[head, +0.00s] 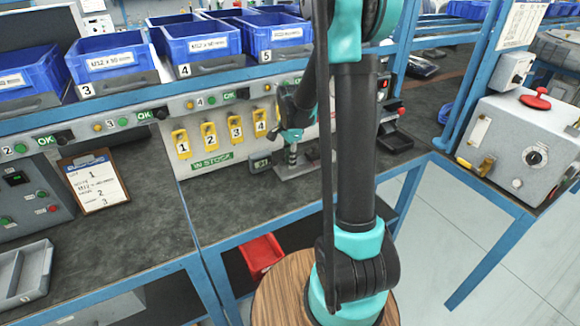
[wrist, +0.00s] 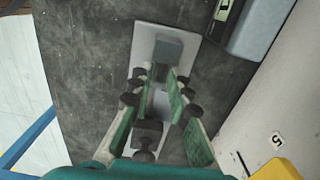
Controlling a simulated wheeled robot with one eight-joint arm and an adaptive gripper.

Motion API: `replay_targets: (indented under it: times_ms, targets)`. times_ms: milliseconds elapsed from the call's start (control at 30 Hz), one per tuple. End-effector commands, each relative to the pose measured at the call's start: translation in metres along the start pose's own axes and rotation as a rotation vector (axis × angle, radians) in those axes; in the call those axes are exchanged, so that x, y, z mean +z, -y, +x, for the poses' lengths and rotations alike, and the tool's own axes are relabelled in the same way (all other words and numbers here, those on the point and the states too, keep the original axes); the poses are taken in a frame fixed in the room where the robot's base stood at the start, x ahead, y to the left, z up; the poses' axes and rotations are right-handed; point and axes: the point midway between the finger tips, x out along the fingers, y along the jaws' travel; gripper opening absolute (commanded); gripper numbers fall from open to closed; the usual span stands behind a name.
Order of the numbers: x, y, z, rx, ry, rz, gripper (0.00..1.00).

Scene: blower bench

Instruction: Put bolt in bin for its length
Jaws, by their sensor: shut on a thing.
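My gripper (head: 291,137) is low over the bench, directly above a small grey measuring stand (head: 299,170) with a flat base. It is shut on a slim grey upright piece that appears to be the bolt (head: 292,156); its lower end is at the stand, and I cannot tell if it touches. In the wrist view, the green-padded fingers (wrist: 161,76) reach over the stand's pale plate (wrist: 190,40), and the bolt is not clear between them. Blue bins stand on the shelf: bin 3 (head: 110,62), bin 4 (head: 196,46) and bin 5 (head: 270,38), with M12 length labels too small to read surely.
A small display (head: 262,164) sits left of the stand. Yellow numbered tags (head: 209,135) hang on the panel behind. A clipboard (head: 92,183) leans at the left, a grey tray (head: 24,272) lies at lower left, and a dark tray (head: 393,140) lies right of my arm.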

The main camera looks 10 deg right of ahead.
Motion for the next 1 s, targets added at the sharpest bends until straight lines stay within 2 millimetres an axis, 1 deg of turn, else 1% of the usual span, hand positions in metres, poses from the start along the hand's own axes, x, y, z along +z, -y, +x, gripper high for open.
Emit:
replay_targets:
  times_ms: [100,167,267,400,500,600,733,1000]
  targets:
    - [0.0,0.0,0.0,0.0,0.0,0.0,0.0]
    - [0.0,0.0,-0.003,0.0,0.0,0.0,0.0]
    - [0.0,0.0,-0.016,0.0,0.0,0.0,0.0]
    - [0.0,-0.001,-0.042,0.0,0.0,0.0,0.0]
    - [0.0,0.0,-0.058,0.0,0.0,0.0,0.0]
    - [0.0,0.0,-0.067,0.0,0.0,0.0,0.0]
    - [0.0,0.0,-0.071,0.0,0.0,0.0,0.0]
    - [-0.001,0.0,-0.069,0.0,0.0,-0.011,0.0]
